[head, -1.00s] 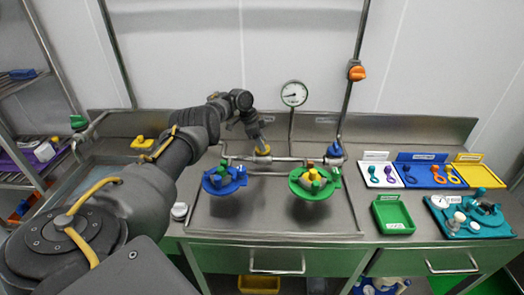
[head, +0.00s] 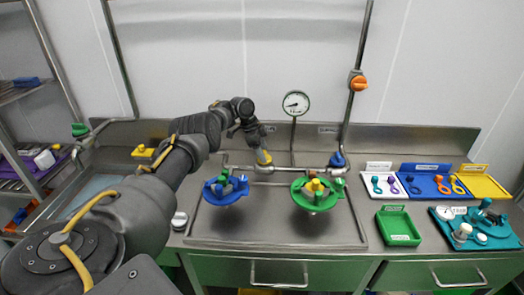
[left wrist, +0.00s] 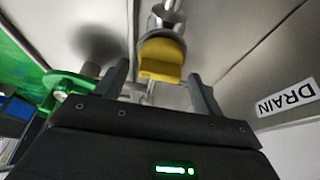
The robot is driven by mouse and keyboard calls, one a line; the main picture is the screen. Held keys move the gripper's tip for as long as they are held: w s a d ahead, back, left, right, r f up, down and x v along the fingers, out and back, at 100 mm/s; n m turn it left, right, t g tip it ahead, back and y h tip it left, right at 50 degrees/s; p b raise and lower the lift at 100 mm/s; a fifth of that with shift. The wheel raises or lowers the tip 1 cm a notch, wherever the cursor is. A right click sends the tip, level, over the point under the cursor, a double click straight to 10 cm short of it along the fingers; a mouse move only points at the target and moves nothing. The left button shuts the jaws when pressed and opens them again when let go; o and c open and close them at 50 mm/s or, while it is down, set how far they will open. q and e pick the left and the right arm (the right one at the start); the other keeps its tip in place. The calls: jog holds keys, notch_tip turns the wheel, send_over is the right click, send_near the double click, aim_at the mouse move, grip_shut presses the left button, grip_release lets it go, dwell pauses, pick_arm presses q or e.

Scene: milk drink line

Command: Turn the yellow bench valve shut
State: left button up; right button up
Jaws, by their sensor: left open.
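The yellow bench valve (head: 264,157) sits on the steel pipe behind the sink bench, between the blue and green wheels. In the left wrist view its flat yellow handle (left wrist: 162,58) lies ahead of and between my two fingers. My left gripper (left wrist: 160,88) is open, with a visible gap on each side of the handle. In the head view the left gripper (head: 257,142) is right above the valve, and its fingertips are hard to make out. My right gripper is not in view.
A blue wheel (head: 226,189) and a green wheel (head: 318,194) stand in front of the pipe on either side. A blue valve (head: 337,160) and a gauge (head: 296,103) are to the right. A DRAIN label (left wrist: 286,96) is beside the yellow handle.

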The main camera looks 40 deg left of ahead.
pick_arm(q)
jog(key=b+v, duration=0.1)
jog(key=v, duration=0.9)
jog(key=shift+r, duration=0.35)
jog(key=shift+f, duration=0.1)
